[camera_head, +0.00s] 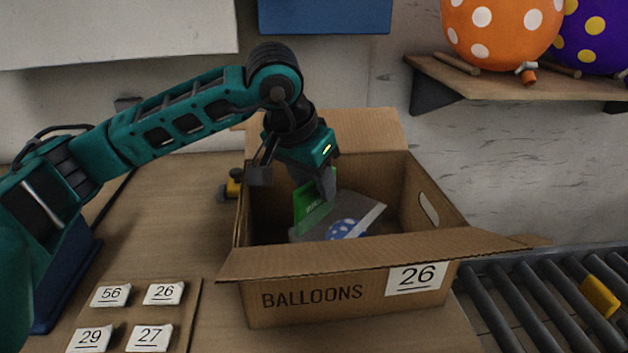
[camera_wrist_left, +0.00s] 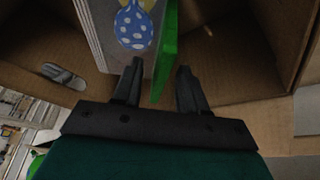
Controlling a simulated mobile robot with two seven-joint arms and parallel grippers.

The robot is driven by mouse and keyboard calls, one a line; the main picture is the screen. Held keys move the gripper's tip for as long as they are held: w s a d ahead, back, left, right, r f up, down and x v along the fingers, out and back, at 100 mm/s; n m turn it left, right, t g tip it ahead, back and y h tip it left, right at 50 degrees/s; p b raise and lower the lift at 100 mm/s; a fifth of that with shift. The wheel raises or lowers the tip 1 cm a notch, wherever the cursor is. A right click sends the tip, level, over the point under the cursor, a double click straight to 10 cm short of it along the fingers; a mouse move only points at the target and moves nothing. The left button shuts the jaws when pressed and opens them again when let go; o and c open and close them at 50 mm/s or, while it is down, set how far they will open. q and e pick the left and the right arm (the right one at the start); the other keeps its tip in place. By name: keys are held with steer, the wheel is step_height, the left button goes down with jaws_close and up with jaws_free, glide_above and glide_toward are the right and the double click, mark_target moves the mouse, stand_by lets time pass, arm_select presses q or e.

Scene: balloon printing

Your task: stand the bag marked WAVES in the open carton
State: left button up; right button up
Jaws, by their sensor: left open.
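The open carton (camera_head: 305,294) stands on the table, lettered BALLOONS with a label 26. Inside it are a green panel (camera_head: 315,203), upright with small writing too blurred to read, and a grey panel (camera_head: 370,217) with a blue dotted balloon picture, tilted to the right. I cannot tell whether they are one bag or two, and no WAVES mark is readable. My left gripper (camera_head: 296,182) is open, reaching down into the carton. In the left wrist view its fingers (camera_wrist_left: 158,86) are apart, with the green panel (camera_wrist_left: 165,50) between them. My right gripper is not in view.
Number cards (camera_head: 164,293) lie on a board at the front left. A roller conveyor (camera_head: 530,305) with a yellow block (camera_head: 600,297) is at the right. A wall shelf (camera_head: 500,82) holds balloons. The carton's front flap (camera_head: 350,256) is folded outward.

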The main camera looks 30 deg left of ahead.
arm_select(q)
steer(key=p+v, duration=0.1)
steer(key=v, duration=0.9)
steer(key=shift+r, duration=0.1)
steer(key=shift+s+r, duration=0.35)
steer(key=shift+r, duration=0.25)
